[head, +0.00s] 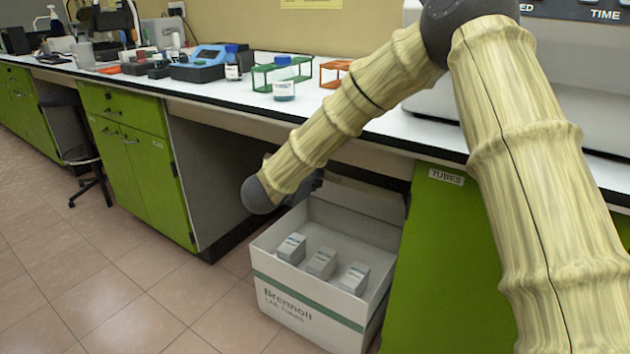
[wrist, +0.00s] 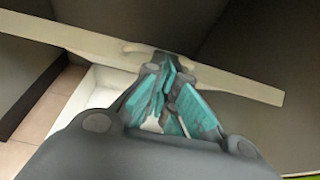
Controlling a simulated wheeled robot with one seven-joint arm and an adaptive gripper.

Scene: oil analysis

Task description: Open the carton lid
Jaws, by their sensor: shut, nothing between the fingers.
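The white carton (head: 310,322), with a green stripe and the print "Brennoll", stands on the floor in the gap under the bench. Its top is open, and three small grey boxes show inside. Its lid (head: 365,197) stands up at the back of the carton. In the wrist view a long pale strip, seemingly the lid's edge (wrist: 232,84), crosses just beyond the fingers. My gripper (wrist: 168,66) is shut with nothing between its teal-padded fingers, at or very near that strip; I cannot tell whether they touch. In the head view my gripper is mostly hidden behind my arm.
The white bench top (head: 225,91) overhangs the carton. A green cabinet (head: 430,265) marked "TUBES" stands close on its right, another green cabinet (head: 140,160) to the left. Bottles and racks stand on the bench. The tiled floor (head: 130,290) in front is clear.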

